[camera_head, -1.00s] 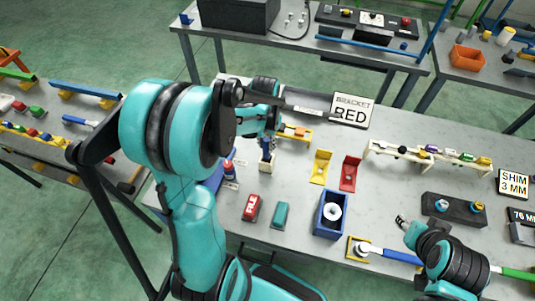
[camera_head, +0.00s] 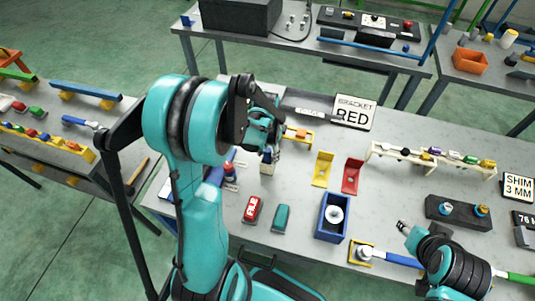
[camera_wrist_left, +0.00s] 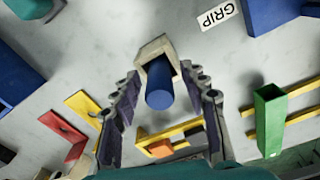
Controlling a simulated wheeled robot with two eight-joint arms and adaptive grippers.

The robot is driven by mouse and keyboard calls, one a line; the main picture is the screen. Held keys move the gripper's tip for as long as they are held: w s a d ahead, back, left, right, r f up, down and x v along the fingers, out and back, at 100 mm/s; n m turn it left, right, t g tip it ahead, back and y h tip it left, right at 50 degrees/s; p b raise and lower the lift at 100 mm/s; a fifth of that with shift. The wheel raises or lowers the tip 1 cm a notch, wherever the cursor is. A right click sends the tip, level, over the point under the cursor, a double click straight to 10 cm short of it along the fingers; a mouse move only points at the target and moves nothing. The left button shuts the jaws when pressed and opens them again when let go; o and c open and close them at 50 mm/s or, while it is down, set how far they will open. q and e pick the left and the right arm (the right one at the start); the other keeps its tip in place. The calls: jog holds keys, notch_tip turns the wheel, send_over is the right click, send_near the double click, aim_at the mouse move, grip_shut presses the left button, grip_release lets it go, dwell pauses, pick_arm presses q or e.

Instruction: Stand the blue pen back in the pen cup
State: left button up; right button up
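The blue pen (camera_wrist_left: 160,92) stands in the beige pen cup (camera_wrist_left: 150,48) in the left wrist view, its end toward the camera. In the head view the cup (camera_head: 267,168) is on the table below my left gripper (camera_head: 268,148), and the pen is mostly hidden. In the left wrist view my left gripper (camera_wrist_left: 163,108) is open, one finger on each side of the pen with gaps between. My right gripper (camera_head: 402,227) is low at the right above the table; its fingers are too small to read.
Yellow (camera_head: 322,169) and red (camera_head: 352,176) brackets stand right of the cup. A blue bin (camera_head: 331,228) and red (camera_head: 252,210) and teal (camera_head: 281,218) blocks are nearer. A green holder (camera_wrist_left: 270,120) is close by in the wrist view.

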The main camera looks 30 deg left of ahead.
pick_arm(q)
jog(key=shift+r+p, duration=0.3)
jog(key=shift+r, duration=0.2)
notch_tip(320, 180, up, 10)
jog(key=shift+s+p, duration=0.15)
jog(key=shift+p, duration=1)
jog(key=shift+s+r, duration=0.1)
jog(key=shift+r, duration=0.6)
jog(key=s+d+r+n+t, duration=0.1)
jog(key=s+d+r+t, duration=0.5)
jog(key=s+d, duration=0.4)
jog(key=shift+s+d+r+t, duration=0.15)
jog(key=shift+s+d+t, duration=0.15)
jog(key=shift+t, duration=0.1)
jog(key=shift+w, duration=0.1)
